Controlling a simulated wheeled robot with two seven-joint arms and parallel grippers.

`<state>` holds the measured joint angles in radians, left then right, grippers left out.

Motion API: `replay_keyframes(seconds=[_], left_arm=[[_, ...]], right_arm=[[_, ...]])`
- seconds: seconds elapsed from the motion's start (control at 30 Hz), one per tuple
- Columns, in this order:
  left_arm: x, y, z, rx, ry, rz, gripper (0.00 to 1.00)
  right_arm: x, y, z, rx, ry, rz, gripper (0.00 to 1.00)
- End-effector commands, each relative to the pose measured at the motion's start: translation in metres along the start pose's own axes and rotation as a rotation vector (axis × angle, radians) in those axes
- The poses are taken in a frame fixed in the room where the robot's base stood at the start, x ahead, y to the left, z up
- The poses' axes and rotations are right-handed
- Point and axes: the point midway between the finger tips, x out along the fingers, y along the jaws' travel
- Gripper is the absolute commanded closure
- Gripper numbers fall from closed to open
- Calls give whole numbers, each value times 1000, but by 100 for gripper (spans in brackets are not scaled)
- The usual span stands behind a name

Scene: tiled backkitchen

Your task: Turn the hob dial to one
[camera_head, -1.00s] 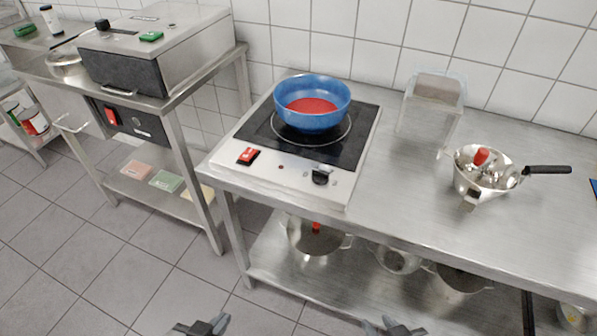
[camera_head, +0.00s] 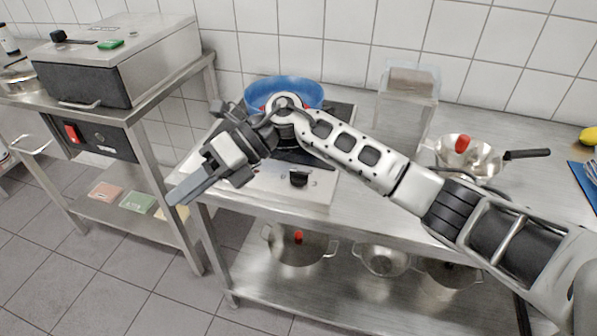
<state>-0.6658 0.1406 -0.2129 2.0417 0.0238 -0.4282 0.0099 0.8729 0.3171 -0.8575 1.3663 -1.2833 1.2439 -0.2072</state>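The hob (camera_head: 318,188) stands on the steel table, its front panel facing me. Its black dial (camera_head: 298,178) sits on the right part of that panel; its setting is too small to read. A blue pot (camera_head: 290,82) stands on the hob, partly hidden by my arm. My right gripper (camera_head: 178,198) is at the left front corner of the hob, in the air, left of the dial and apart from it. Its fingers point down and left and are seen from the side, so their gap is unclear. The hob's red switch is hidden behind my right arm. My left gripper is out of view.
A metal pan (camera_head: 470,158) with a black handle and a clear container (camera_head: 408,100) stand right of the hob. A steel appliance (camera_head: 120,60) stands on the left table. Pots (camera_head: 300,248) are on the lower shelf. My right arm crosses above the table.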

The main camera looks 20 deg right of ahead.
Motion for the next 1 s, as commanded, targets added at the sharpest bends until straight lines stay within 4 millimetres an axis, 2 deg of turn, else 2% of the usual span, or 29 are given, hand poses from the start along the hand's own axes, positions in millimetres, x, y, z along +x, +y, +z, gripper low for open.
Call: replay_keyframes(seconds=[0.03,0.07,0.1,0.17,0.2,0.3,0.43,0.5,0.6,0.77,1.0], left_arm=[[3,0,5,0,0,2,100],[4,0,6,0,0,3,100],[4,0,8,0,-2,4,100],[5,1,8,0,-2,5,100],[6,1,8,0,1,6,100],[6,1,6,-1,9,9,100],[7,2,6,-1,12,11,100],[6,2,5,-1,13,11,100],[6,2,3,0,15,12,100],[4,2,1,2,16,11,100],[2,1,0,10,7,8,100]], right_arm=[[-24,-18,3,-84,131,-146,70],[-39,-28,3,-117,208,-228,70],[-63,-38,4,-149,303,-334,70],[-100,-49,7,-172,427,-483,70],[-126,-53,10,-175,496,-572,70],[-181,-53,16,-154,622,-750,70],[-224,-46,21,-117,706,-879,70],[-232,-45,20,-105,725,-905,70],[-232,-50,16,-99,733,-914,70],[-221,-71,1,-99,733,-910,70],[-199,-110,-27,-100,731,-908,70]])
